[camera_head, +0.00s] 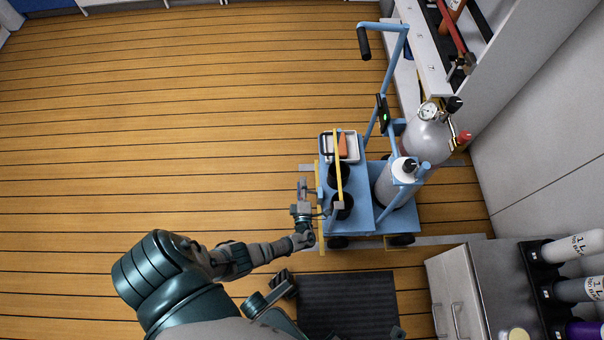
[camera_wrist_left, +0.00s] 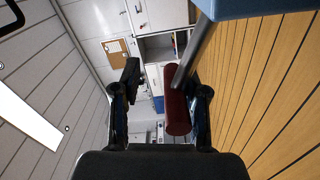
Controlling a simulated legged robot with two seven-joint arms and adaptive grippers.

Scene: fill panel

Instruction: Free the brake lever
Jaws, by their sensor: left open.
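The brake lever shows in the left wrist view as a dark red cylindrical grip (camera_wrist_left: 178,102) on a grey metal rod (camera_wrist_left: 194,55). The rod runs up beside a blue cart part. My left gripper (camera_head: 303,188) is open at the left edge of the blue cart. In the left wrist view the red grip appears between the spread fingers of the left gripper (camera_wrist_left: 167,90), closer to the right finger. I cannot tell whether they touch. The lever is not clear in the head view. Dark arm parts of mine show low in the head view; no right fingertips can be made out.
The blue cart (camera_head: 362,211) carries a grey gas cylinder (camera_head: 428,137), a smaller bottle (camera_head: 388,186), dark round holders and a white tray (camera_head: 325,146). A yellow bar (camera_head: 338,165) crosses above its deck. A dark mat (camera_head: 348,303) and cabinet (camera_head: 459,295) lie nearer. Wooden floor at left is clear.

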